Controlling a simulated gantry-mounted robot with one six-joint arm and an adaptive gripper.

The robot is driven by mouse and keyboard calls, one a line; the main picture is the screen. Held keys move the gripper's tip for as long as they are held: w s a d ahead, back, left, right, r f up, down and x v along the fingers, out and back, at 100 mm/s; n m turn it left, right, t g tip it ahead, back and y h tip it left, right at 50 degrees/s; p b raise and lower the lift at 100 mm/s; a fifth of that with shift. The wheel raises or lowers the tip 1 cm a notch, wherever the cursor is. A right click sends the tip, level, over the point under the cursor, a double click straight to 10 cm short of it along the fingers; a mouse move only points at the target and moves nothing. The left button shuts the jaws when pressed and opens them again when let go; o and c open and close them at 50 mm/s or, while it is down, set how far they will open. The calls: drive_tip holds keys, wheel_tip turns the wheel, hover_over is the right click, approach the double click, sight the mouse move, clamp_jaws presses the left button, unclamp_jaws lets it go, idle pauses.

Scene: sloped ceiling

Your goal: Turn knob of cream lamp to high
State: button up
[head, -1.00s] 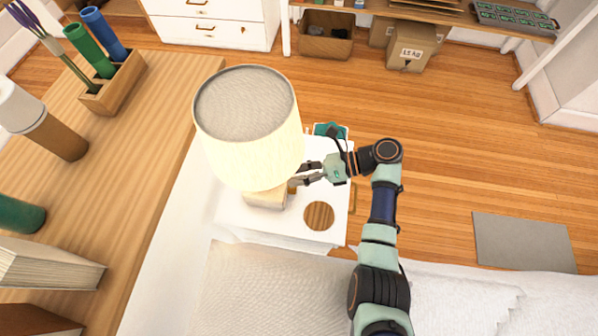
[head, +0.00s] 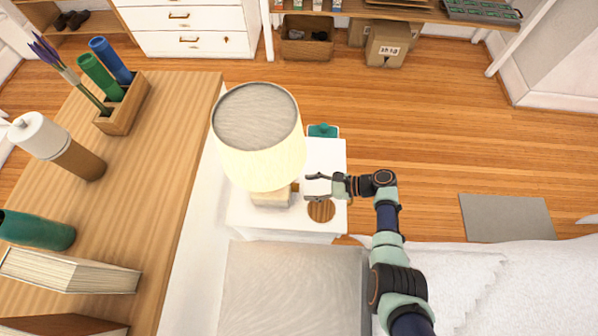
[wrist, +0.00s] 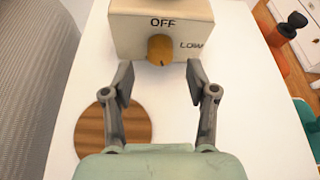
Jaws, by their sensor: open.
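The cream lamp (head: 262,165) stands on the white nightstand (head: 325,157), its shade glowing pale yellow. In the wrist view its boxy base (wrist: 125,32) fills the top, with "OFF" above the knob and "LOW" to its right. The round orange-brown knob (wrist: 160,48) is on the base's front face, with a small dark mark near its lower edge. No "high" label shows. My gripper (wrist: 157,75) is open and empty, its fingertips spread to either side of the knob and short of it. In the head view my gripper (head: 307,187) is just right of the base.
A round wooden coaster (head: 321,210) lies on the nightstand below my gripper. A teal object (head: 323,131) is at the far edge. Open floor lies right.

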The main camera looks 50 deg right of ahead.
sight(295, 188)
drive_tip(key=x, duration=0.3)
drive_tip(key=shift+w+a+f, duration=0.1)
drive_tip(key=shift+w+a, duration=0.05)
drive_tip(key=shift+w, duration=0.1)
clamp_jaws()
drive_tip(key=shift+w+f+m+g+y+b, duration=0.1)
drive_tip(key=shift+m+g+y+b, duration=0.4)
drive_tip(key=shift+m+y+b, duration=0.55)
drive_tip(key=shift+m+h, duration=0.25)
drive_tip(key=shift+m, duration=0.1)
unclamp_jaws()
